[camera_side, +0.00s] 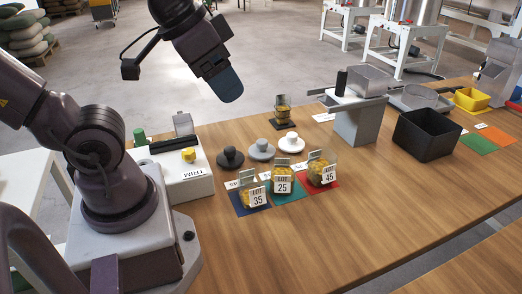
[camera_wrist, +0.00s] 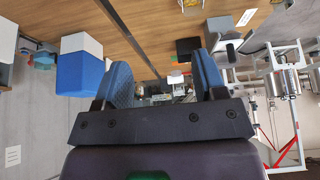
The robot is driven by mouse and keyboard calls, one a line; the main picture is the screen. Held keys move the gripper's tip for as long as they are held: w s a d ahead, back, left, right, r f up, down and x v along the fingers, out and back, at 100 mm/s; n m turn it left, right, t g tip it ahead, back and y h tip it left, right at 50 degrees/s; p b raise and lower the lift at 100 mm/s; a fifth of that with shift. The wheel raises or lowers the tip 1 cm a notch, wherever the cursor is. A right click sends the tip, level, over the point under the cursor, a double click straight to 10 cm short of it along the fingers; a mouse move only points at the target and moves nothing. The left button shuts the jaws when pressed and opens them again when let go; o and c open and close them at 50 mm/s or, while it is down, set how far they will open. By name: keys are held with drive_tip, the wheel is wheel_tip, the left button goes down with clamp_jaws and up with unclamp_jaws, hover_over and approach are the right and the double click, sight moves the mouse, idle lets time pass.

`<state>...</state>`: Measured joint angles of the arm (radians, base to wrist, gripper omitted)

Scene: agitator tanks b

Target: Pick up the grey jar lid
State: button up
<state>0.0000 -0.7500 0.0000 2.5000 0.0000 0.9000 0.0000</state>
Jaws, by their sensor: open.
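The grey jar lid (camera_side: 262,149) lies on the wooden table in the side view, between a black lid (camera_side: 230,157) on its left and a white lid (camera_side: 291,143) on its right. Each lid has a round knob on top. My gripper (camera_side: 229,92) is raised well above the table, up and to the left of the lids, and touches nothing. In the wrist view my gripper (camera_wrist: 166,88) shows two blue fingers spread apart with nothing held between them. The lids cannot be made out in the wrist view.
Three jars stand in front of the lids: LOT 35 (camera_side: 256,193), LOT 25 (camera_side: 283,181) and LOT 45 (camera_side: 323,169). A small jar (camera_side: 282,112) stands behind. A scale-like grey stand (camera_side: 356,118) and black bin (camera_side: 427,135) are to the right. The front table is clear.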

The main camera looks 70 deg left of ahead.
drive_tip(key=m+g, duration=0.6)
drive_tip(key=m, duration=1.5)
hover_over(262, 141)
wheel_tip(262, 141, down, 20)
drive_tip(key=f, duration=0.7)
drive_tip(key=shift+w+d+f, duration=0.15)
drive_tip(key=shift+d+f, duration=0.1)
drive_tip(key=shift+f, duration=0.05)
drive_tip(key=shift+a+f, duration=0.15)
drive_tip(key=shift+f, duration=1.2)
drive_tip(key=shift+a+f, duration=0.1)
drive_tip(key=shift+f, duration=1.25)
drive_tip(key=shift+c, duration=0.5)
